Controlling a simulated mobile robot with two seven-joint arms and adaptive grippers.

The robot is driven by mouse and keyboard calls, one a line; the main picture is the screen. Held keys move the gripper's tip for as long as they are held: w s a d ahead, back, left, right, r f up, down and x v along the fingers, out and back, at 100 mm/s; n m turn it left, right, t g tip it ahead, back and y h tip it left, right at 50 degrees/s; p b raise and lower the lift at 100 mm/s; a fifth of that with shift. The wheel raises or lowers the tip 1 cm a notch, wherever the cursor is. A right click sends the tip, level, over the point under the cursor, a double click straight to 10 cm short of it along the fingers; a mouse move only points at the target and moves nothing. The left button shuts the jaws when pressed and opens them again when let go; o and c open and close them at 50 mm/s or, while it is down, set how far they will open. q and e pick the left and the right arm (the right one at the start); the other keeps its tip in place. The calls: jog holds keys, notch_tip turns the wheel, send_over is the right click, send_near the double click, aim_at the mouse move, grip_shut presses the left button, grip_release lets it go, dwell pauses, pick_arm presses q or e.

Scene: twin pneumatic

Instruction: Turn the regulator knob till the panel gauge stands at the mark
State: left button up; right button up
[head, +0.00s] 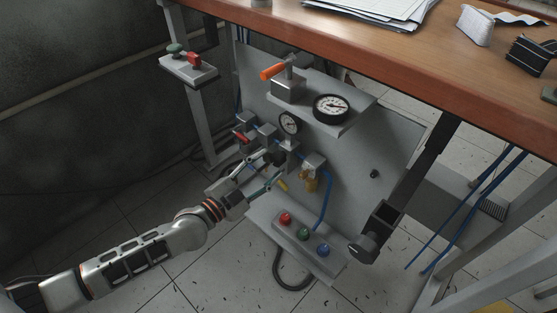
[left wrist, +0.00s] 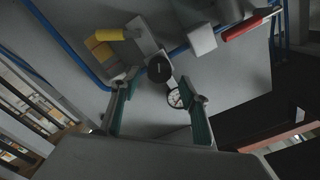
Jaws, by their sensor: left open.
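The black round regulator knob (head: 277,157) sits on the grey panel (head: 350,165), below a small round gauge (head: 290,122). A larger white-faced gauge (head: 331,107) stands up and to the right; its needle is too small to read against any mark. My left gripper (head: 271,166) is open, with its fingers reaching toward the knob. In the left wrist view the knob (left wrist: 160,68) shows between the two green-sided fingertips (left wrist: 160,76), with a gap on each side; I see no clear contact. The small gauge (left wrist: 178,98) shows beside one finger. My right gripper is not in view.
An orange-handled valve (head: 272,71) sits above, and a yellow-brass fitting (head: 310,180) with blue tubing lies right of the knob. A button box (head: 303,236) with red, green and blue buttons juts out below. The wooden table (head: 430,50) overhangs the panel.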

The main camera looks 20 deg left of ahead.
aim_at(275, 162)
pick_arm(q)
jog(key=x, duration=0.3)
jog(key=shift+w+d+f+b, duration=0.15)
jog(key=shift+f+b, duration=0.1)
jog(key=shift+b, duration=0.15)
jog(key=shift+w+d+r, duration=0.15)
jog(key=shift+w, duration=0.35)
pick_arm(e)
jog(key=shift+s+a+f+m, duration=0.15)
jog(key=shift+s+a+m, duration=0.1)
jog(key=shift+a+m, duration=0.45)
pick_arm(q)
jog(key=c, duration=1.1)
